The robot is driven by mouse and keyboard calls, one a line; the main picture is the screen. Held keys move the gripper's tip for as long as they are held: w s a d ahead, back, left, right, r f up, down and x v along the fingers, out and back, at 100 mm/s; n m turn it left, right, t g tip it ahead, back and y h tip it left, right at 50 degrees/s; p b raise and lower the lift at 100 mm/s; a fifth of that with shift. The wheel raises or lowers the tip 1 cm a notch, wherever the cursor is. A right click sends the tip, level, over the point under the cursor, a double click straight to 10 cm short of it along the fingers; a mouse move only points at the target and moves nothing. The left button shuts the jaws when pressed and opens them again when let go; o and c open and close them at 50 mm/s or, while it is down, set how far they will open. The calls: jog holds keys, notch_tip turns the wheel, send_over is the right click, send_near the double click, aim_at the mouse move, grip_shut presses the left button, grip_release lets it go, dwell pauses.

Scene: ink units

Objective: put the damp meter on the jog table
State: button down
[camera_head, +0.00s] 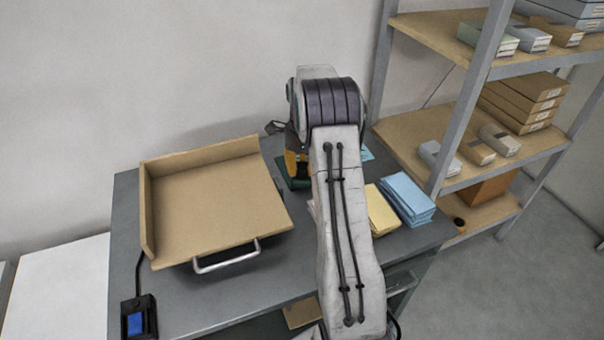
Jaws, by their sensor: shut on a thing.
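The jog table (215,195) is the tan tilted tray with raised edges at its left and back and a metal handle in front. An orange and black object, seemingly the damp meter (292,161), shows just left of my arm, behind the jog table's right edge. My arm hides its right side. My gripper (290,141) is mostly hidden behind my arm; only a dark part seems to show above the orange. It is shut on the object. Something dark green (293,183) is directly beneath; I cannot tell whether they touch.
A black box with a blue screen (137,319) sits at the grey bench's (185,300) front left, with a cable. Yellow (381,211) and blue (408,198) paper stacks lie right of my arm. A shelf rack (455,130) with boxes stands at the right.

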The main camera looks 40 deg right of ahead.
jog(key=shift+w+f+p, duration=0.1)
jog(key=shift+f+p, duration=1.45)
jog(key=shift+f, duration=0.5)
jog(key=c, duration=0.9)
grip_release()
jog(key=shift+r, duration=0.15)
